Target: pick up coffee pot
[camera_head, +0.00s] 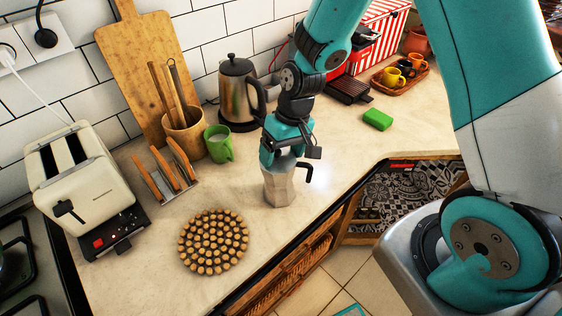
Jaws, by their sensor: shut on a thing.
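The coffee pot (280,186) is a silver, faceted moka pot with a black handle pointing right. It stands upright on the pale counter near its front edge, or just above it; I cannot tell which. My gripper (284,158) comes down from above and is shut on the top of the coffee pot. The gripper hides the pot's lid and upper rim, and the fingertips are hard to make out.
A round cork trivet (213,242) lies left of the pot. Behind stand a green mug (219,146), a steel kettle (238,90) and a wooden rack (168,172). A toaster (85,178) is far left.

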